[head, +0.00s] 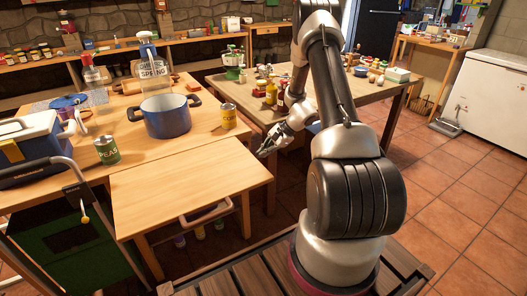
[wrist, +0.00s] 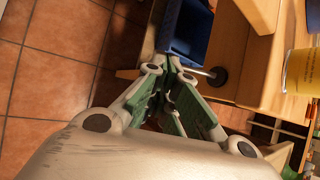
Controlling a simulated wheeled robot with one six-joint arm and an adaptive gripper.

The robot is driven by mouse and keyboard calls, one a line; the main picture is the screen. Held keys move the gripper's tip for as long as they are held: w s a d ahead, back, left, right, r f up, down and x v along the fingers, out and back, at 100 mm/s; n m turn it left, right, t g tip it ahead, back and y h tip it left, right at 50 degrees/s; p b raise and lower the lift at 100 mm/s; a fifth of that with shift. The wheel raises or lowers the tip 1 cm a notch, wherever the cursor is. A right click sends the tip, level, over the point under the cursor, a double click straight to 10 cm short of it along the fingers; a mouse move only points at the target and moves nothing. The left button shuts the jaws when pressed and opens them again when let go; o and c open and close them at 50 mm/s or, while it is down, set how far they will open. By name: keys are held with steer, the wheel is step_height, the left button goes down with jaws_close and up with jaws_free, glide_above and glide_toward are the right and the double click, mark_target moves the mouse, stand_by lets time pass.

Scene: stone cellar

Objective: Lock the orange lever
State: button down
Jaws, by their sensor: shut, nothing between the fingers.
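No orange lever can be made out for certain. A yellow-orange patch (head: 12,151) shows on the front of the blue cooler box (head: 38,165) at the left edge, and I cannot tell whether it is a lever. A small yellow knob (head: 85,218) hangs near a dark bar below the cooler. My gripper (head: 264,150) is off the right side of the wooden table, far from both. In the wrist view my gripper (wrist: 168,72) has its green-padded fingers brought together, with nothing held.
The wooden table (head: 195,185) carries a blue pot (head: 167,116), a peas can (head: 107,150) and a yellow can (head: 228,116), which also shows in the wrist view (wrist: 302,72). A second table (head: 395,92) stands behind my arm. Tiled floor (head: 450,200) is open at right.

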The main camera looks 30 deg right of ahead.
steer(key=shift+r, duration=0.15)
steer(key=shift+r, duration=0.65)
steer(key=s+d+r, duration=0.2)
steer(key=s+d, duration=0.6)
steer(key=s, duration=0.3)
steer(key=shift+r, duration=0.3)
steer(key=shift+s, duration=0.1)
